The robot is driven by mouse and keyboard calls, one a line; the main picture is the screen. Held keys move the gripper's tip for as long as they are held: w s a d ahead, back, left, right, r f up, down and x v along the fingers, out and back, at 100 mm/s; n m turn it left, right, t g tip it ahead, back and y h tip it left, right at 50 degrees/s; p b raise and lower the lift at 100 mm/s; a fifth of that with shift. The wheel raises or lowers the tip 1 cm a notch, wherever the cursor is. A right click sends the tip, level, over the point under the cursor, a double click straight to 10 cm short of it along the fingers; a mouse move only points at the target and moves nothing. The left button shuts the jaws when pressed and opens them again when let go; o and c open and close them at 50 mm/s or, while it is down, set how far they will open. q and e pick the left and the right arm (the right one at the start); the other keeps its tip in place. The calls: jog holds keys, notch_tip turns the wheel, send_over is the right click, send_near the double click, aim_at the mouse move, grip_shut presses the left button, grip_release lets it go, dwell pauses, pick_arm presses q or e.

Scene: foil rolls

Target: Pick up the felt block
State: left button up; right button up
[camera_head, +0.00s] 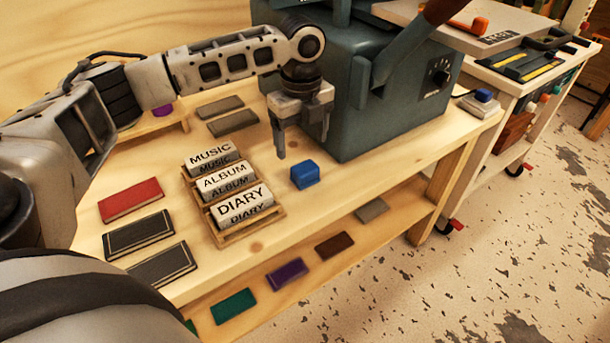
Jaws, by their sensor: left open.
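A small blue block (305,174), which I take to be the felt block, sits on the wooden bench top near its front edge, right of the labelled rolls. My left gripper (303,147) points down just above and behind the block in the picture, with its fingers apart and nothing between them. The block's top and front are in plain view. I cannot tell the exact height of the fingertips over the bench. My right gripper is not in view.
A wooden rack (222,239) holds rolls marked MUSIC, ALBUM and DIARY close to the block's left. A large grey-green machine (390,115) stands right behind my gripper. Red (131,199) and black books lie at left. A lower shelf holds several coloured pieces.

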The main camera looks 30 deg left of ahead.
aim_at(305, 167)
pick_arm(q)
jog(key=f, duration=0.5)
jog(key=f+b, duration=0.1)
jog(key=f, duration=0.2)
jog(key=shift+w+d+f, duration=0.1)
jog(key=shift+d+f, duration=0.1)
jog(key=shift+d, duration=0.1)
jog(key=c, duration=1)
